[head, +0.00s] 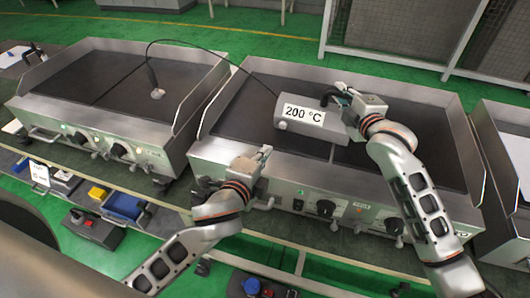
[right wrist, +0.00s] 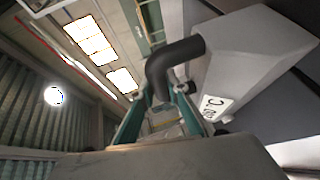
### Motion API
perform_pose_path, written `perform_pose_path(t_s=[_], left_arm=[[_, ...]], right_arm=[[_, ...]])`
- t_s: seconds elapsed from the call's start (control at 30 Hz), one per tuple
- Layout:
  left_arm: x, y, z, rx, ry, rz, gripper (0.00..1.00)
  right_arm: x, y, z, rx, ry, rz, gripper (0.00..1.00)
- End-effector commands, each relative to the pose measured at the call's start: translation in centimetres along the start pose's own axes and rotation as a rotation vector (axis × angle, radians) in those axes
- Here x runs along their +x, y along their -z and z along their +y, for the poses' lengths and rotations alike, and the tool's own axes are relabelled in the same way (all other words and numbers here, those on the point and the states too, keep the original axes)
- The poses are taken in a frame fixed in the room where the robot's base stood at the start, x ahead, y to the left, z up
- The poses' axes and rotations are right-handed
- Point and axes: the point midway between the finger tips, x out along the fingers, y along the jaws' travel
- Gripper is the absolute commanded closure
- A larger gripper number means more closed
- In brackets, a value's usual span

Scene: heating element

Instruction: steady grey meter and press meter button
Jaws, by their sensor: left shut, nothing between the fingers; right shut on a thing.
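The grey meter (head: 318,139) is over the dark top of the middle heating unit, and its white label reads 200 °C. A small round pale button (head: 283,125) shows at the lower left of the label. My right gripper (head: 341,97) is shut on the meter's black handle (right wrist: 170,68), which curves between the teal fingers in the right wrist view. The grey meter body (right wrist: 255,60) is beside the fingers there. My left gripper (head: 265,153) is shut and empty at the front edge of the middle unit, below and left of the meter and apart from it.
A thin black cable runs from the meter to a probe (head: 157,93) on the left heating unit (head: 100,75). The middle unit (head: 300,175) has raised metal sides and front knobs. Several bins and tools lie on a shelf below. Wire mesh panels stand behind.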

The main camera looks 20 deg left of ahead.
Motion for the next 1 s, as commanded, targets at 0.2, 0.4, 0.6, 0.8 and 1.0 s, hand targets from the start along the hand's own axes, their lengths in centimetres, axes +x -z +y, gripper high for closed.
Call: perform_pose_path(t_s=[0.2,0.4,0.6,0.8,1.0], left_arm=[[0.05,0.00,0.09,0.000,-0.001,0.000,1.00],[0.06,0.00,0.10,0.000,-0.001,0.000,1.00],[0.06,0.00,0.09,0.000,-0.001,0.000,1.00],[0.05,0.01,0.05,0.000,0.000,0.000,1.00],[0.05,0.00,0.03,0.000,0.000,0.000,1.00]], right_arm=[[0.04,-0.10,-0.85,-0.002,0.014,-0.003,1.00],[0.04,-0.11,-0.89,-0.002,0.015,-0.003,1.00],[0.03,-0.12,-0.74,-0.002,0.012,-0.003,0.65],[0.02,-0.07,-0.39,-0.001,0.006,-0.002,0.65],[-0.65,-0.13,-0.31,-0.001,0.004,-0.002,0.65]])
